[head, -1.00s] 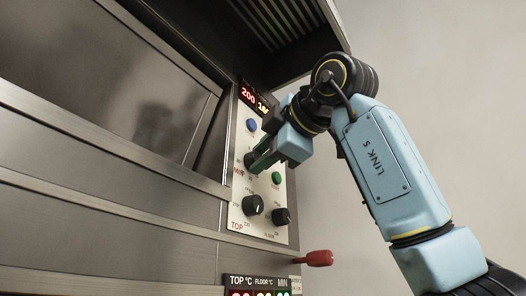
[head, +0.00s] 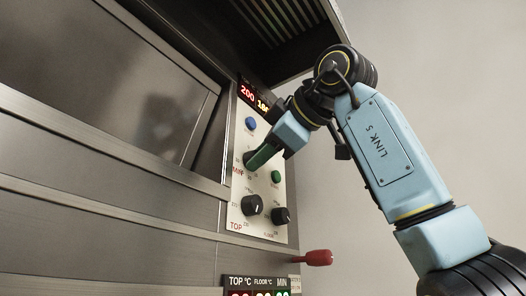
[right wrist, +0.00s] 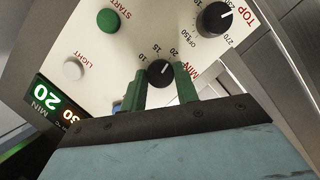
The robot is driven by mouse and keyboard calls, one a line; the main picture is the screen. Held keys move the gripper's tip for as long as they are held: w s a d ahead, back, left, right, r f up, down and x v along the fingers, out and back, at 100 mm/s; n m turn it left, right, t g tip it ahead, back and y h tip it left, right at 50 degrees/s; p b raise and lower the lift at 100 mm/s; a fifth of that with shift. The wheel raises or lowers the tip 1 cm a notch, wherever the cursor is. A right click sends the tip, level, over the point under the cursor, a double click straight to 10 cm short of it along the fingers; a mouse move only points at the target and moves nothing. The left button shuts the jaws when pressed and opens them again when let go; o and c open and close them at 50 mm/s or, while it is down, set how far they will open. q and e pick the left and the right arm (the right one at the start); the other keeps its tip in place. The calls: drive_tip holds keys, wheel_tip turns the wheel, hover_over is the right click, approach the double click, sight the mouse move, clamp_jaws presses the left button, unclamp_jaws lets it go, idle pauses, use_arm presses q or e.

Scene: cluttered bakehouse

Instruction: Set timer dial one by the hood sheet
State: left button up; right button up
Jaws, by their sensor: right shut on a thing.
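The timer dial (right wrist: 160,72), a black knob with a white mark and MIN lettering, sits on the oven's control panel. In the right wrist view its mark points up and right, toward the 20. The green-lit MIN display (right wrist: 47,92) reads 20. My right gripper (head: 257,159) has its green fingers on either side of the dial and is shut on it; the fingers also show in the right wrist view (right wrist: 163,90). In the head view the fingers hide much of the dial. I see no sheet on the hood (head: 262,35). My left gripper is not in view.
The pale panel (head: 238,215) also carries a blue button (head: 251,123), a green button (head: 275,176) and two black knobs, TOP (head: 252,205) and FLOOR (head: 281,215). A red-tipped handle (head: 318,257) sticks out below. The hood overhangs above. Free room lies to the right.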

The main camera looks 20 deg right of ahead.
drive_tip(key=o, duration=1)
drive_tip(key=b+v, duration=0.2)
drive_tip(key=v, duration=1.1)
drive_tip(key=shift+s, duration=0.2)
drive_tip(key=shift+f, duration=0.1)
